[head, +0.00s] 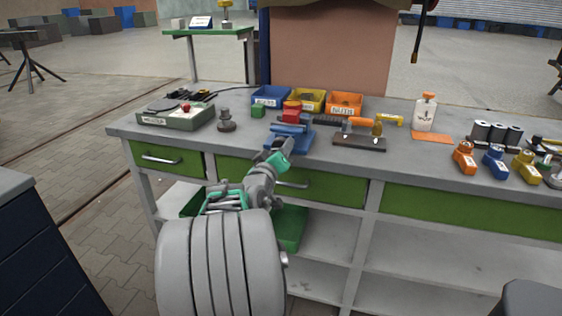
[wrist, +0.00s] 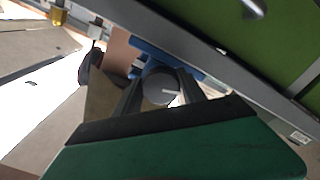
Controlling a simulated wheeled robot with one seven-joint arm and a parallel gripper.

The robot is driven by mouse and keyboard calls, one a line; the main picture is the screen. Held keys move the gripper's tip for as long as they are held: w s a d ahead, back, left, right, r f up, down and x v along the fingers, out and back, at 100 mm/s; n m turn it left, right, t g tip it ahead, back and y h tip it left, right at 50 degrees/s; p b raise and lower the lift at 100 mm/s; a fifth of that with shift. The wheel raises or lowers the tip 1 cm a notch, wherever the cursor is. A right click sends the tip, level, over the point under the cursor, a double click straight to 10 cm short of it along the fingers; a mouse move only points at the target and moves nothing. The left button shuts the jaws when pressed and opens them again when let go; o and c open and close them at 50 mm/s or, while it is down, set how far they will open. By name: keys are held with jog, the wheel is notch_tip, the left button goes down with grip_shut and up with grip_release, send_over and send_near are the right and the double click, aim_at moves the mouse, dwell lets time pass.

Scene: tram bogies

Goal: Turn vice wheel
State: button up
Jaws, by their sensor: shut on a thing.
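The blue vice (head: 292,136) is mounted at the front edge of the workbench, with a red part on top. My gripper (head: 274,150) reaches up to the front of the vice from below. In the wrist view, the blue vice (wrist: 168,62) lies just beyond the fingers. A grey round part (wrist: 160,87), seemingly the vice wheel, sits between the two dark fingers of my gripper (wrist: 161,90), which are shut on it. In the head view the wheel is mostly hidden by my gripper.
The workbench (head: 230,146) has a green drawer (head: 335,188) below the vice. Blue, yellow and orange bins (head: 345,104) stand behind it. Small orange, blue and yellow items (head: 494,161) stand to the right.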

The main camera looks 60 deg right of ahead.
jog(key=m+b, duration=0.4)
jog(key=b, duration=0.1)
jog(key=shift+f, duration=0.3)
jog(key=shift+r+m+b, duration=0.1)
jog(key=shift+m+b, duration=0.3)
jog(key=shift+b, duration=0.05)
jog(key=shift+r, duration=0.1)
jog(key=o, duration=1.4)
jog(key=shift+a, duration=0.15)
jog(key=a, duration=0.5)
jog(key=s+a, duration=0.1)
jog(key=a, duration=0.1)
jog(key=shift+a, duration=0.2)
